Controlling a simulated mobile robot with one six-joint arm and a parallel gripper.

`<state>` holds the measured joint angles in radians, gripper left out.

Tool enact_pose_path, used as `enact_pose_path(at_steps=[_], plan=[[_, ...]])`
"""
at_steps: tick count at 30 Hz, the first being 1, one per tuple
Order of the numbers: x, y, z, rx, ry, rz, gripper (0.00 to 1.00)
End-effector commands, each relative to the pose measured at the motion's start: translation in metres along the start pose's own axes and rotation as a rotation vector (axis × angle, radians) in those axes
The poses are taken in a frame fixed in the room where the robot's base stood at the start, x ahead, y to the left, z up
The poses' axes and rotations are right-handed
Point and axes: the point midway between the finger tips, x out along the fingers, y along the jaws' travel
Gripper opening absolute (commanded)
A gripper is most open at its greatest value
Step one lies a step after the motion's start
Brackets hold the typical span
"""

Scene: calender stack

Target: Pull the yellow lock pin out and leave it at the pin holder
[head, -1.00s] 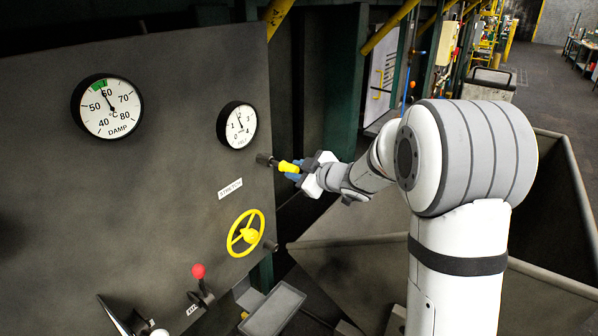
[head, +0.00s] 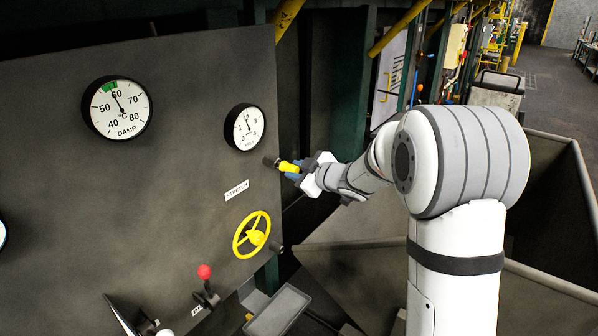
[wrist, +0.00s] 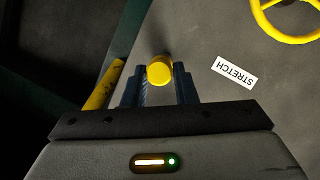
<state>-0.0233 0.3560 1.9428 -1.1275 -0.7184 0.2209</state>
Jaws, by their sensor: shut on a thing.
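The yellow lock pin (head: 288,167) is between my gripper's blue fingers (head: 297,170), beside the dark panel's right edge in the head view. A short dark piece (head: 270,161) shows at its panel end; I cannot tell whether it is the pin's shaft or a socket. In the wrist view the pin's round yellow end (wrist: 159,72) sits between the fingertips of my gripper (wrist: 160,86), which is shut on it. I cannot pick out the pin holder with certainty.
The panel carries two gauges (head: 118,107), a STRETCH label (head: 237,190), a yellow handwheel (head: 252,235) and a red-knobbed lever (head: 205,272). A small grey tray (head: 281,311) is below. A large grey bin (head: 560,190) stands behind my arm at right.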

Motion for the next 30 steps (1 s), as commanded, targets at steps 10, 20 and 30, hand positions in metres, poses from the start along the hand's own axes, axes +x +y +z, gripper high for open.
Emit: enact_pose_path(at_steps=[10, 20, 30], plan=[[0.008, 0.000, -0.003, 0.000, 0.001, 0.000, 0.00], [0.013, 0.000, -0.005, 0.000, 0.001, 0.000, 0.00], [0.013, 0.000, -0.005, 0.000, 0.001, 0.000, 0.48]])
